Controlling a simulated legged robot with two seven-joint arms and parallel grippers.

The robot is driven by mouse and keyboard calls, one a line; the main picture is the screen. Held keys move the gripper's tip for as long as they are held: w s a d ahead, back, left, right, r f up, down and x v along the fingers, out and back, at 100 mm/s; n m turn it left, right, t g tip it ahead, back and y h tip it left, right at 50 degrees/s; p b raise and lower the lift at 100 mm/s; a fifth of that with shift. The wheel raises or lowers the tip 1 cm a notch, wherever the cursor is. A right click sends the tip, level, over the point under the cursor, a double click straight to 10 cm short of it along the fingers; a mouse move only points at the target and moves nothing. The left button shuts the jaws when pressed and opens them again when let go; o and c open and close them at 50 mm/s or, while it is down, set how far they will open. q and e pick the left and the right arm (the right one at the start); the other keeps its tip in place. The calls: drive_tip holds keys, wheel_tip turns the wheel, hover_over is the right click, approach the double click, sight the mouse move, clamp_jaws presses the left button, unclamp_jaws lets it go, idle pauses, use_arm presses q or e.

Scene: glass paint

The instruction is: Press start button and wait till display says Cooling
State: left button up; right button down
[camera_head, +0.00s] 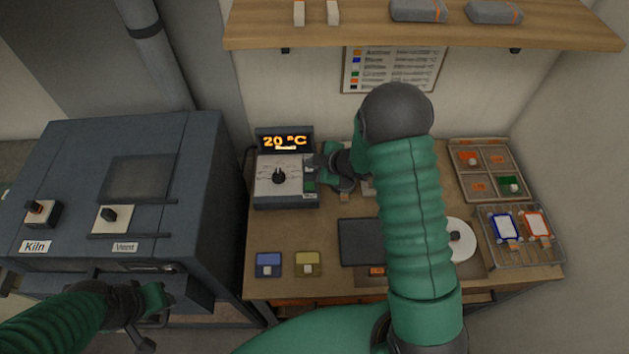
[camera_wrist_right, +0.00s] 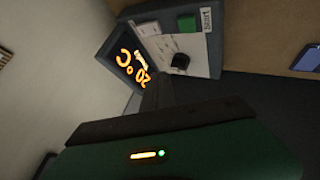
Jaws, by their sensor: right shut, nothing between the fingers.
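The controller box (camera_head: 284,182) stands at the back left of the table. Its display (camera_head: 285,142) reads "20 °C" in orange, with a smaller line below that I cannot read. A black knob (camera_head: 279,177) is on its face. The green start button (camera_head: 309,186) is at the face's lower right; in the right wrist view the button (camera_wrist_right: 187,24) sits beside a "Start" label. My right gripper (camera_head: 318,163) is shut and empty, close to the box's right side near the button; I cannot tell if it touches. My left gripper (camera_head: 157,300) is at the lower left, before the kiln; its jaws are unclear.
A dark kiln (camera_head: 200,150) with switches stands left of the table. Blue (camera_head: 268,264) and yellow (camera_head: 307,263) blocks lie at the table's front. Trays (camera_head: 553,250) stand at the right. A wooden shelf (camera_head: 420,36) hangs above. My right arm hides the table's middle.

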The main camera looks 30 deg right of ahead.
drive_tip(key=a, duration=0.1)
drive_tip(key=b, duration=0.6)
hover_over(312, 187)
drive_tip(key=f, duration=0.6)
drive_tip(key=shift+d+f, duration=0.2)
drive_tip(key=shift+d, duration=0.15)
drive_tip(key=shift+w+a+f+b, duration=0.1)
drive_tip(key=shift+a+f+b, duration=0.1)
drive_tip(key=shift+f+b, duration=0.65)
drive_tip(key=shift+a+f, duration=0.25)
drive_tip(key=shift+f, duration=0.1)
drive_tip(key=shift+a+r, duration=0.15)
drive_tip(key=shift+a, duration=0.15)
drive_tip(key=shift+d+f, duration=0.2)
drive_tip(key=shift+d, duration=0.4)
use_arm(q)
wheel_tip(312, 187, down, 8)
drive_tip(key=a, duration=0.1)
drive_tip(key=shift+a, duration=0.15)
use_arm(e)
drive_tip(key=shift+a+r, duration=0.15)
drive_tip(key=shift+a, duration=0.3)
use_arm(q)
drive_tip(key=shift+d+r, duration=0.1)
drive_tip(key=shift+d, duration=0.25)
use_arm(e)
drive_tip(key=shift+d, duration=0.3)
